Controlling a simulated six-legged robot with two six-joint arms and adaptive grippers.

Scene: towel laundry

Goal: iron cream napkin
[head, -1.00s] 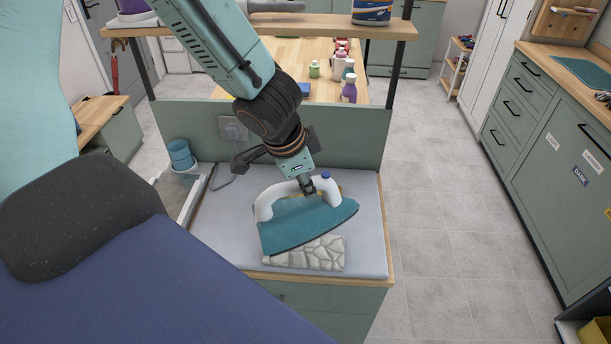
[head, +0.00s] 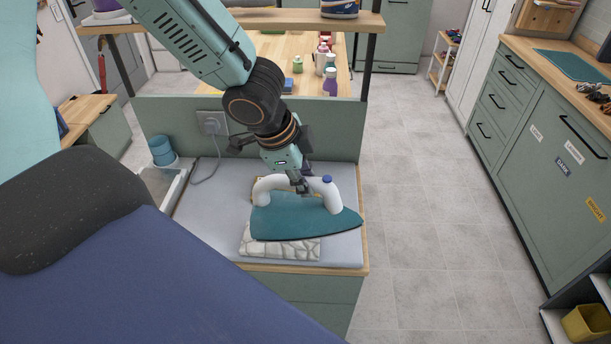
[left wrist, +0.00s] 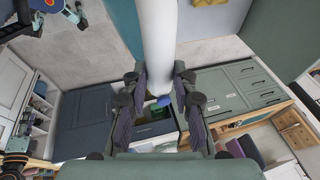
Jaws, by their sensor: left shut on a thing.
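The iron (head: 300,216), with a teal body, white handle and blue knob, is over the cream napkin, its tip pointing right and past the napkin's right edge. The napkin (head: 282,249) has a grey-lined, stone-like pattern and lies folded on the pale ironing surface. Only its front part shows; whether the iron touches it I cannot tell. My left gripper (head: 301,186) is shut on the iron's handle from above. In the left wrist view the white handle (left wrist: 159,45) runs between the fingers of the left gripper (left wrist: 161,95). My right gripper is not in view.
The pale ironing surface (head: 212,220) has free room left of the iron. A green panel (head: 335,140) with a socket and cord (head: 213,123) stands behind it. A blue cup-like container (head: 162,151) is at the left. Several bottles stand on the wooden table beyond.

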